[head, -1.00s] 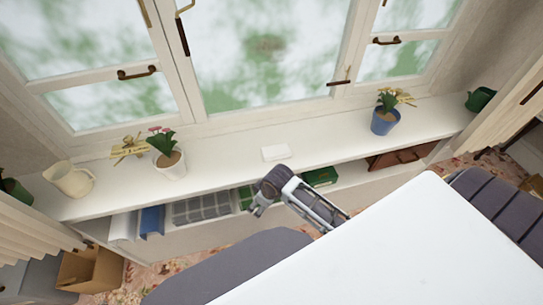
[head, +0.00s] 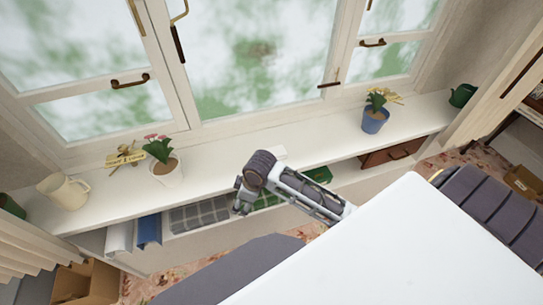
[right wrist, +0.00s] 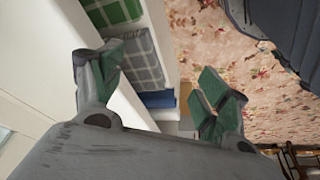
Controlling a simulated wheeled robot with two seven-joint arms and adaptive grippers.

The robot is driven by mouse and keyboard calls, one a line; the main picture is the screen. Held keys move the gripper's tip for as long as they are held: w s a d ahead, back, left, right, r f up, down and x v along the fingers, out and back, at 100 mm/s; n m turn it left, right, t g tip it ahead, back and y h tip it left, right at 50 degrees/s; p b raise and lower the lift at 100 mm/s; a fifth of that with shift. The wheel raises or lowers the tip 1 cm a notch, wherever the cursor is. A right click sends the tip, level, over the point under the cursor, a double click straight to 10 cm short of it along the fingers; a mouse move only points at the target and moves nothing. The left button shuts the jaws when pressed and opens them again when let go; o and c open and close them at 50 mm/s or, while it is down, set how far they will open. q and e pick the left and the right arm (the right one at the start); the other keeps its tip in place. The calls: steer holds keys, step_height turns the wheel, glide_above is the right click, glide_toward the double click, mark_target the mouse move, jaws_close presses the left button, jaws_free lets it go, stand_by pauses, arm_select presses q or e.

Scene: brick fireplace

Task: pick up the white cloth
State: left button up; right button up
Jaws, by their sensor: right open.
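The white cloth (head: 119,237) is folded on the low shelf under the window sill, at the left end of the row of cloths. A blue cloth (head: 149,230) lies directly right of it, then a grey plaid cloth (head: 200,215). My right gripper (head: 241,201) is open and empty, near the right end of the grey plaid cloth and apart from the white cloth. In the right wrist view its two green-padded fingers (right wrist: 163,92) stand wide apart, with the grey plaid and blue cloths showing between them. My left gripper is out of view.
A green plaid cloth (head: 268,199) lies right of the grey one. A white tabletop (head: 400,250) fills the lower right.

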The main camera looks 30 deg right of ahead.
steer(key=w+d+r+n, duration=0.1)
steer(key=w+d+r, duration=0.1)
steer(key=w+d+r+n+g+h, duration=0.1)
steer(key=w+d+r+n, duration=0.1)
steer(key=w+d, duration=0.1)
steer(key=w+d+r+n, duration=0.2)
steer(key=w+d+r, duration=0.1)
steer(key=shift+w+d+r+g+h, duration=0.1)
steer(key=shift+g+h, duration=0.2)
steer(key=shift+g, duration=0.1)
step_height(320, 180, up, 8)
steer(key=n+g, duration=0.1)
glide_above(272, 153)
steer(key=shift+w+r+h, duration=0.1)
steer(key=shift+h, duration=0.3)
steer(key=shift+f, duration=4.35)
steer(key=shift+f, duration=0.1)
